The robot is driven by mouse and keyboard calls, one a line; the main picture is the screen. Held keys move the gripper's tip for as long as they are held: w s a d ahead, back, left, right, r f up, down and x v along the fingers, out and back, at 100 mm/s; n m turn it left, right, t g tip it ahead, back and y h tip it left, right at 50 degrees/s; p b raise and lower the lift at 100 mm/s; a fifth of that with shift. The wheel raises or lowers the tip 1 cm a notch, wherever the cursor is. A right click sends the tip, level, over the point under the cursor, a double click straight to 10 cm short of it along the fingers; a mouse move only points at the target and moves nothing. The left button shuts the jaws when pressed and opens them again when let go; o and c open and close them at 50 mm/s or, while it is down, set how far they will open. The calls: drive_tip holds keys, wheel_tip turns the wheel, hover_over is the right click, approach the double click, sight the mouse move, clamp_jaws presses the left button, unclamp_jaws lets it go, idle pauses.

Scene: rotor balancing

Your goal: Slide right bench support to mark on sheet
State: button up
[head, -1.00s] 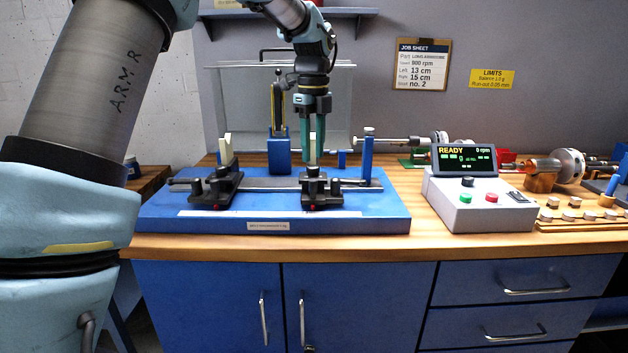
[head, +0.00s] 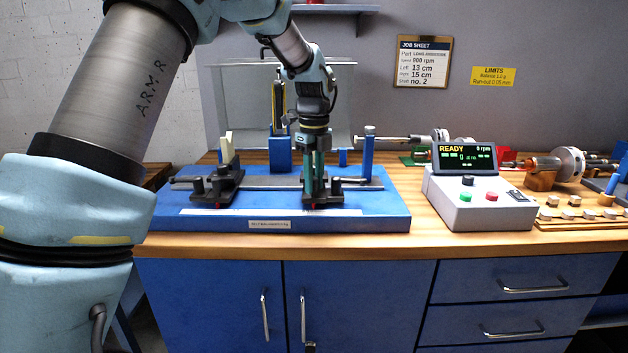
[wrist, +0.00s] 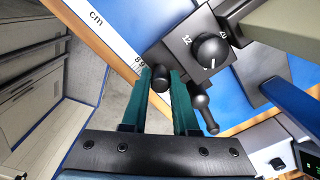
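The right bench support (head: 335,190) is a black block on the blue balancing bench (head: 385,210). In the wrist view it shows as a black body (wrist: 185,48) with a round knob and a pointer handle. My gripper (head: 314,198) points down at its front. In the wrist view my teal fingers (wrist: 161,72) stand apart on either side of a short dark peg (wrist: 160,79); firm contact is not clear. The support's upper part is hidden behind my gripper in the head view. A white cm scale (wrist: 112,35) runs beside the support.
A blue post (head: 368,155) stands at the bench's right end. The job sheet (head: 423,62) reads left 13 cm, right 15 cm. A control box (head: 475,205) stands right of the bench.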

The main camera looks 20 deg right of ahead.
clamp_jaws()
idle(1.1)
